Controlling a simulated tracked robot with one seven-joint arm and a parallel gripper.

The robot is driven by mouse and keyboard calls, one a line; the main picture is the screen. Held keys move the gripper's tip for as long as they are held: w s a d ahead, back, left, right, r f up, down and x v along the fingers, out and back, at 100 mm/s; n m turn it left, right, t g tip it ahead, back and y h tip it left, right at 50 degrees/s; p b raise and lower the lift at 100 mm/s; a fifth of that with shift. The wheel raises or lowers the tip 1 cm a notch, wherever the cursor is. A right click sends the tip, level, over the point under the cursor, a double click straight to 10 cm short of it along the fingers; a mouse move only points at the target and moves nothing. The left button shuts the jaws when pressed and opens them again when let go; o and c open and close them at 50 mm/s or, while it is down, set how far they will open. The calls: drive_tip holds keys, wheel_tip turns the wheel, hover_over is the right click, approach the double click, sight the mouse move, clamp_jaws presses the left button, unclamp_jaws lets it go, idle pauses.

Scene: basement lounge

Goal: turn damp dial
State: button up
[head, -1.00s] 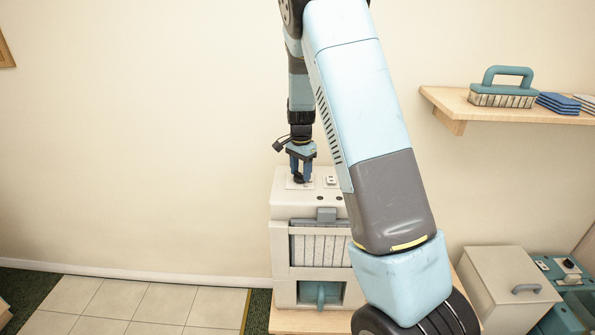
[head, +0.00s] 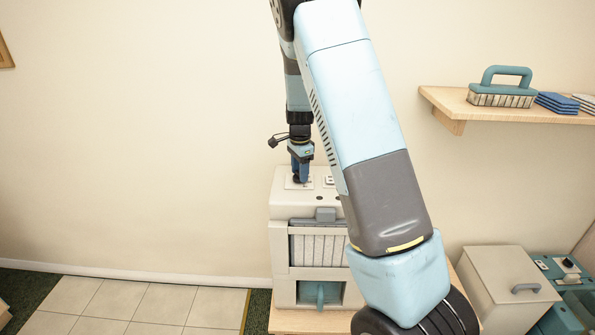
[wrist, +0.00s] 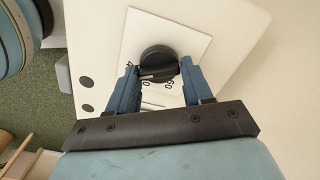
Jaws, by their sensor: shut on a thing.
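The damp dial (wrist: 158,62) is a round black knob on a white square plate (wrist: 190,38) with printed numbers, partly hidden by my fingers. In the head view the plate sits on top of a white boxy machine (head: 279,256). My gripper (wrist: 158,75) reaches down from above, with its blue fingers on both sides of the dial, shut on it. In the head view my gripper (head: 300,178) stands over the machine's top left part, and the dial is mostly hidden by the fingers.
A wall shelf (head: 450,101) at the right holds a brush (head: 503,91) and blue tiles (head: 557,102). A lidded bin (head: 505,280) stands right of the machine. Wall and tiled floor (head: 125,303) at the left are clear. My arm hides the machine's right side.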

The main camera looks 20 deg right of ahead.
sight(298, 172)
drive_tip(key=shift+w+a+r, duration=0.1)
drive_tip(key=shift+w+a, duration=0.15)
drive_tip(key=shift+a, duration=0.1)
drive_tip(key=o, duration=0.8)
drive_tip(key=shift+o, duration=1.1)
drive_tip(key=shift+d, duration=0.1)
drive_tip(key=shift+s+d, duration=0.1)
wheel_tip(298, 172, up, 13)
drive_tip(key=shift+r, duration=0.2)
